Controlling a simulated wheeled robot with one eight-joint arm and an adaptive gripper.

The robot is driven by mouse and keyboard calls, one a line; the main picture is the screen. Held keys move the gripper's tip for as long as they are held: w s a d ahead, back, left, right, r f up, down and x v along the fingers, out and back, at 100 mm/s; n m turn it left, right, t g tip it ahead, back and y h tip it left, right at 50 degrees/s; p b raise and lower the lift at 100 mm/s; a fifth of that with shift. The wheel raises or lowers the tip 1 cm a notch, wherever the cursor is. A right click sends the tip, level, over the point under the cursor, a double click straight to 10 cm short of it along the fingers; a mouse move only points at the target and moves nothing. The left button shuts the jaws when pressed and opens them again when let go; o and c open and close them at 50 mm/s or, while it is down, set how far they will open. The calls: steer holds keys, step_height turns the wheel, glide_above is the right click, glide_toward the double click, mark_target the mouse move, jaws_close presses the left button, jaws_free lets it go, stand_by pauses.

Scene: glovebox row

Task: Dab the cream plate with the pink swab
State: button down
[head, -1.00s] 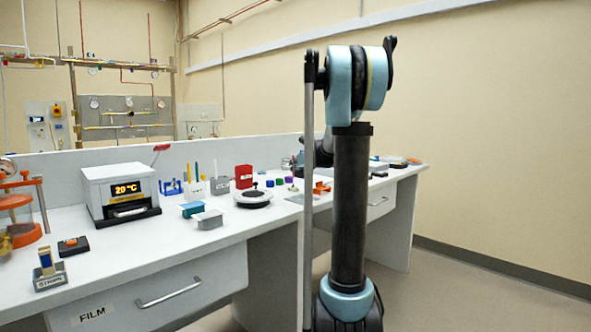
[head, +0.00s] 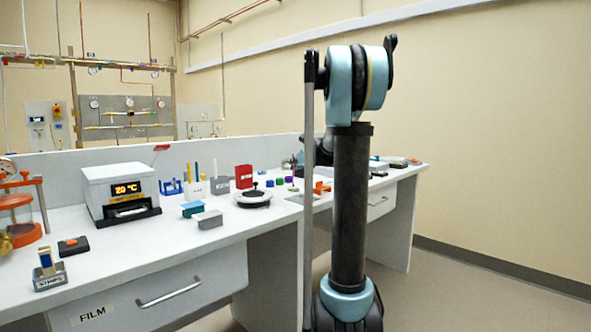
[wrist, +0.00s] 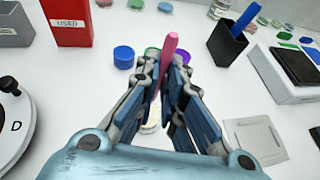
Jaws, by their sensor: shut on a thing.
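The pink swab (wrist: 170,47) shows in the wrist view, standing up tilted between my fingertips. My gripper (wrist: 167,80) is shut on it, above the white bench. A small pale cream round thing (wrist: 149,126) shows partly between my fingers, below the swab; it may be the cream plate, but the fingers hide much of it. I cannot tell whether the swab's lower end touches it.
A red box marked USED (wrist: 70,22) stands at upper left, near a blue cap (wrist: 123,57) and a purple one (wrist: 181,52). A dark holder with a blue swab (wrist: 240,22) is at upper right. A flat grey square (wrist: 255,138) lies right. A round dial device (wrist: 12,118) is left.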

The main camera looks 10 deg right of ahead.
steer(key=shift+r, duration=2.25)
